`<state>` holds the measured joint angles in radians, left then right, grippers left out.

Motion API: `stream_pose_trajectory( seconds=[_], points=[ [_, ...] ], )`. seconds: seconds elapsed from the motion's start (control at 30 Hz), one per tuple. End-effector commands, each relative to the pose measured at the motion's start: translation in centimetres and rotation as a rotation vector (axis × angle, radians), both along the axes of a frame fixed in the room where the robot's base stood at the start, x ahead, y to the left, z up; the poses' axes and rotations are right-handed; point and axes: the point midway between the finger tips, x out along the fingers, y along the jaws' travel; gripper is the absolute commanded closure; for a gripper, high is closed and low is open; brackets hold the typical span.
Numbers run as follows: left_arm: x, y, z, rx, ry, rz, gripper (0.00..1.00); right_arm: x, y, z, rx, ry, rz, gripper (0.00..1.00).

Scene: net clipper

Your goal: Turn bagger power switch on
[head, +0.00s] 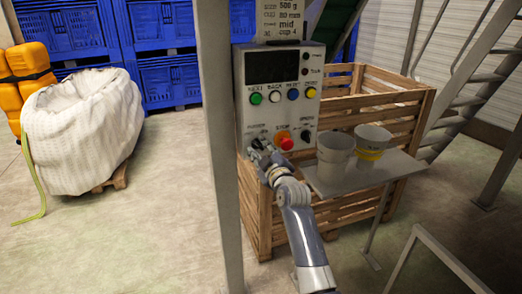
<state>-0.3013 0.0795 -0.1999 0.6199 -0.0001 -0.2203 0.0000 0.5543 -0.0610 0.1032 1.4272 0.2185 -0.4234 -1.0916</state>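The bagger's control panel (277,72) is a grey box fixed beside a grey post. It carries a row of coloured buttons, a red stop knob (286,143) on an orange base, and black rotary switches. One black switch (307,136) shows at the lower right of the panel. Another dark switch at the lower left is largely hidden behind my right gripper (257,146). The gripper is at the panel's lower left, close to or touching that switch; I cannot tell which. Its fingers are too small and dark to read as open or shut. My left gripper is out of view.
A grey post (220,180) stands just left of the panel. A wooden crate (403,105) is behind it. A small shelf (395,168) at the right holds two pale buckets (334,160). A white bulk bag (80,130) stands far left, with open floor between.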

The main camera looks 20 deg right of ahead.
Motion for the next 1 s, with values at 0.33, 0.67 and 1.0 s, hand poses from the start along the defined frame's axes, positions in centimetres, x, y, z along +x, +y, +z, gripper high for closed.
stream_pose_trajectory(
  seconds=[0.33,0.67,1.0],
  points=[
    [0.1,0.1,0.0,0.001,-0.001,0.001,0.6,0.0,0.0,0.0,0.0,0.0,0.0,1.0],
    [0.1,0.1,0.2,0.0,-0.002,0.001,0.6,0.0,0.0,0.1,0.026,0.002,0.001,1.0],
    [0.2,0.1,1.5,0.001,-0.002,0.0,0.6,0.0,0.0,0.3,0.227,0.008,0.001,1.0]
  ],
)
